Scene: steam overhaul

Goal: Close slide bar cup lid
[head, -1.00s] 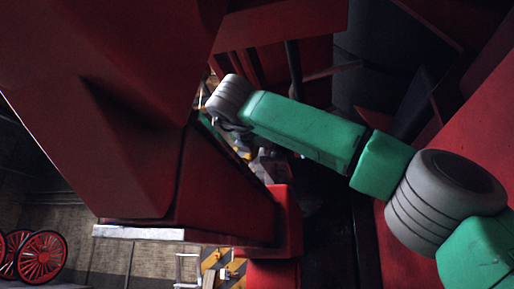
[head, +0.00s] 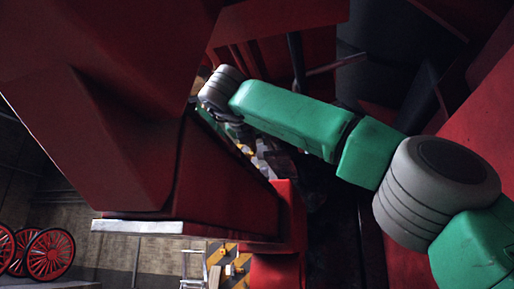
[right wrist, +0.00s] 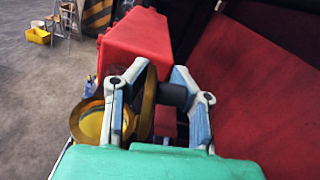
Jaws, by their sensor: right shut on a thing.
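In the right wrist view, the brass cup lid (right wrist: 149,102) stands on edge, raised beside the open brass cup (right wrist: 92,122), which has a yellow inside. My right gripper (right wrist: 160,84) has one finger on each side of the lid and a dark round piece (right wrist: 173,95) next to it. It is shut on the lid; the exact contact is partly hidden. In the head view, my green right arm reaches in from the right, and its gripper is mostly hidden behind the red bodywork. My left gripper is not in view.
A large red machine body (head: 95,110) fills the left of the head view. A red block (right wrist: 135,45) stands just beyond the gripper, and a red panel (right wrist: 270,90) lies to its right. A yellow bucket (right wrist: 38,34) and stepladder (right wrist: 66,18) stand on the floor behind.

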